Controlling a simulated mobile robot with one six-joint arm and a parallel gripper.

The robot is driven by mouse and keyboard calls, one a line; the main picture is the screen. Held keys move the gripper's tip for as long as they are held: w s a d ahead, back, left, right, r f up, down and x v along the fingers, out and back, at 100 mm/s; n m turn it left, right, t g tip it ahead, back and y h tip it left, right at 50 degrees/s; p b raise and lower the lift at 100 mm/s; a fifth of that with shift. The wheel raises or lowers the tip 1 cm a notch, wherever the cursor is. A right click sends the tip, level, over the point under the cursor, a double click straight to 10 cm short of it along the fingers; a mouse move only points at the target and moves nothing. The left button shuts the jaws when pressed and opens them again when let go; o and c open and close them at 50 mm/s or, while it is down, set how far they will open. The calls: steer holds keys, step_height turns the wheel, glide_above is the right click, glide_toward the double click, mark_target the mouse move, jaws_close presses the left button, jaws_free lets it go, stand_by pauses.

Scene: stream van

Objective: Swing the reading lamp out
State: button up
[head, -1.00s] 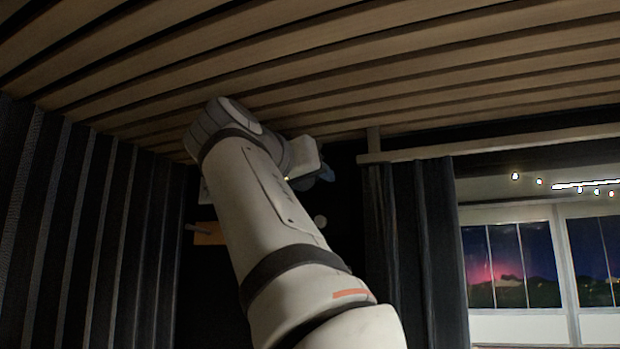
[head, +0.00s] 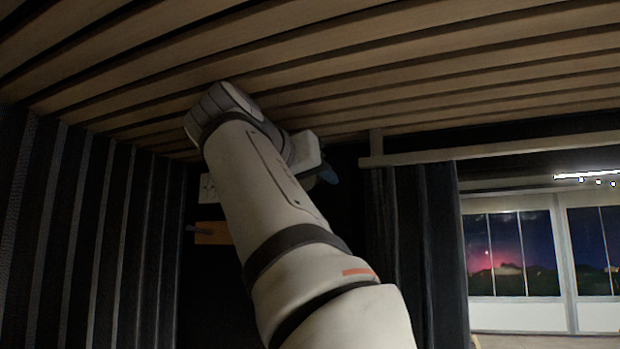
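My arm rises through the middle of the head view and bends over near the slatted ceiling. My gripper (head: 328,174) is at the far end, mostly hidden behind the wrist, and only a small dark bluish part shows. Whether its fingers are open or shut cannot be seen. I cannot make out the reading lamp for certain; it may be hidden behind my arm.
The wooden slatted ceiling (head: 420,60) is close above my wrist. A dark curtain (head: 415,250) hangs from a rail (head: 500,148) on the right, with windows (head: 510,255) beyond. An orange-brown piece (head: 212,233) and a pale plate (head: 208,188) are on the dark back wall. Dark ribbed panelling (head: 80,220) fills the left.

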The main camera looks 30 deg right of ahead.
steer(key=o, duration=0.3)
steer(key=shift+o, duration=0.2)
steer(key=v, duration=0.8)
steer(key=shift+b, duration=0.3)
steer(key=shift+d, duration=0.15)
